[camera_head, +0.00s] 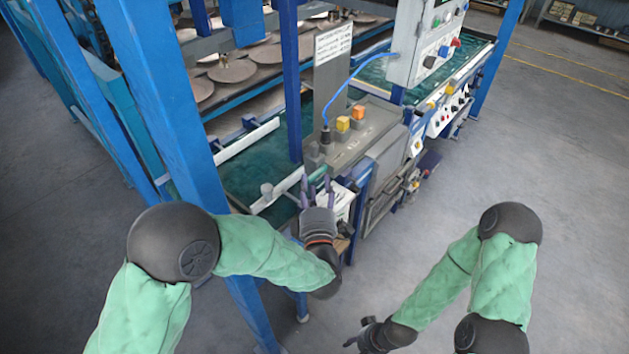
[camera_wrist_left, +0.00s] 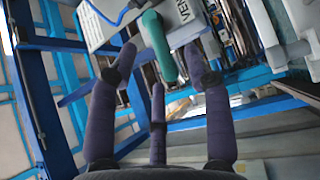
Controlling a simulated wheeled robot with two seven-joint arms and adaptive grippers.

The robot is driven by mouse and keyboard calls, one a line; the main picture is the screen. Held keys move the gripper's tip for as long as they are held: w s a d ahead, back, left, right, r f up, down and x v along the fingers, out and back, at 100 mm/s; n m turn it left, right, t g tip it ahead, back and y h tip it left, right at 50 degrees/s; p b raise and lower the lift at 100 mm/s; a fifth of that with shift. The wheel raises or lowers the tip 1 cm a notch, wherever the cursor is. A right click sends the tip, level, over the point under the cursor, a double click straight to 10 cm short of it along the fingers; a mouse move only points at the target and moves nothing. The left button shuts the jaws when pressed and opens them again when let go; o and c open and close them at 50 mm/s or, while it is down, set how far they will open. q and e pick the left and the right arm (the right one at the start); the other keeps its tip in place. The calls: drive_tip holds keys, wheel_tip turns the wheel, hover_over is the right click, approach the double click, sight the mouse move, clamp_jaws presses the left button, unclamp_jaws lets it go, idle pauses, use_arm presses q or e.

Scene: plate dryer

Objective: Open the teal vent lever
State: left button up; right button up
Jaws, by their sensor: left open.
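The teal vent lever (camera_wrist_left: 160,48) shows in the left wrist view, hanging from a grey box (camera_wrist_left: 104,22) whose partly cut-off label reads "VEN". My left gripper (camera_wrist_left: 163,66) is open, with purple fingers on both sides of the lever and a third finger below it. I see no clear contact between fingers and lever. In the head view my left gripper (camera_head: 316,184) is at the near end of the machine's grey control box; I cannot make out the lever there. My right gripper (camera_head: 366,335) is low at the bottom edge, away from the machine, its fingers too small to judge.
The grey control box (camera_head: 372,130) carries orange and yellow buttons (camera_head: 343,124) and a blue cable (camera_head: 350,78). A blue post (camera_head: 165,90) stands close to my left arm. Round plates (camera_head: 232,71) lie on the rack behind. The floor (camera_head: 520,150) on the right is clear.

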sight(316, 174)
use_arm(q)
drive_tip(key=shift+w+a+r, duration=0.1)
drive_tip(key=shift+w, duration=0.55)
drive_tip(key=shift+w+a+r, duration=0.1)
drive_tip(key=shift+w, duration=0.5)
clamp_jaws()
